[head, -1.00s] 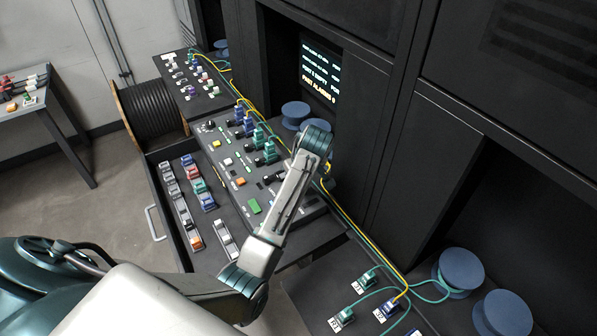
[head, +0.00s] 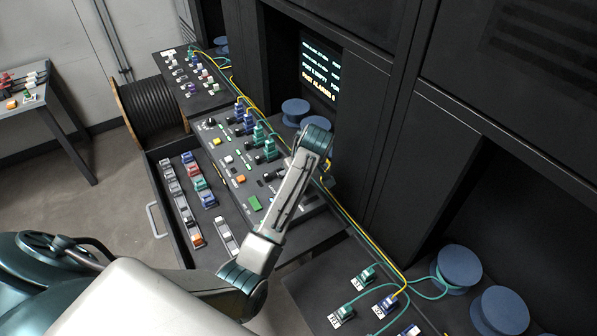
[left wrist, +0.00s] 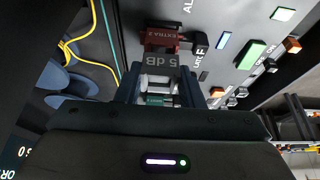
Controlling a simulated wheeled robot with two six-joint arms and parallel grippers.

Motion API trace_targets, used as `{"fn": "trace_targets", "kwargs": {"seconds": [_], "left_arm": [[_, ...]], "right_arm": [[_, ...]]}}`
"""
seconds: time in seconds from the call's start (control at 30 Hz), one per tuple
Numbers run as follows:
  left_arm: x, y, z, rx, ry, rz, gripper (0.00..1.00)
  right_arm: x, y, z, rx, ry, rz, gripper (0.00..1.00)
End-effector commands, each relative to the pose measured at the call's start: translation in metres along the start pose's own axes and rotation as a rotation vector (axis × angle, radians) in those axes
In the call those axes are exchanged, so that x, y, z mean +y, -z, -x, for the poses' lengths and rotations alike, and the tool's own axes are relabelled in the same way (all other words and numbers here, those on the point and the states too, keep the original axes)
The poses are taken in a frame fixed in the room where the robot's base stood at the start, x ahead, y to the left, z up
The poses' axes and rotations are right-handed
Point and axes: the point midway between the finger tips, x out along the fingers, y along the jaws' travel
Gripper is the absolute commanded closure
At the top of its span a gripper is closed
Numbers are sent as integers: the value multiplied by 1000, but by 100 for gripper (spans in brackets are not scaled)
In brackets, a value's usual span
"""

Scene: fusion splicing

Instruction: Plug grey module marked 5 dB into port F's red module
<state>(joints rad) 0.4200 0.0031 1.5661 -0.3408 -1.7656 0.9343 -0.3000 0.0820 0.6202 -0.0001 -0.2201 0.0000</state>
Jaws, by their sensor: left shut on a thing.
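In the left wrist view my left gripper (left wrist: 160,82) is shut on the grey module marked 5 dB (left wrist: 160,61). The red module (left wrist: 162,38), lettered EXTRA 2, sits on the panel straight ahead of it, beside the port F label (left wrist: 203,76). The grey module's far end is right at the red module's near face. I cannot tell whether it is plugged in or only close. In the head view my left arm reaches over the console, and its wrist and forearm hide the grip and the red module. My right gripper is not in view.
Yellow and green fibres (left wrist: 72,50) run along the panel beside the gripper, near blue spools (left wrist: 60,78). A green block (left wrist: 251,54) and small coloured parts lie on the other side. An open drawer (head: 176,232) holds several modules.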

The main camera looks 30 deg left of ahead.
Motion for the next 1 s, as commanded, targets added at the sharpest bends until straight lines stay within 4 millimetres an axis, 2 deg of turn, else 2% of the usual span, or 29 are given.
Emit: {"fn": "trace_targets", "kwargs": {"seconds": [1.0], "left_arm": [[0, 0, 0, 0, 0, 0, 82]], "right_arm": [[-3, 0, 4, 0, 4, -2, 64]]}}
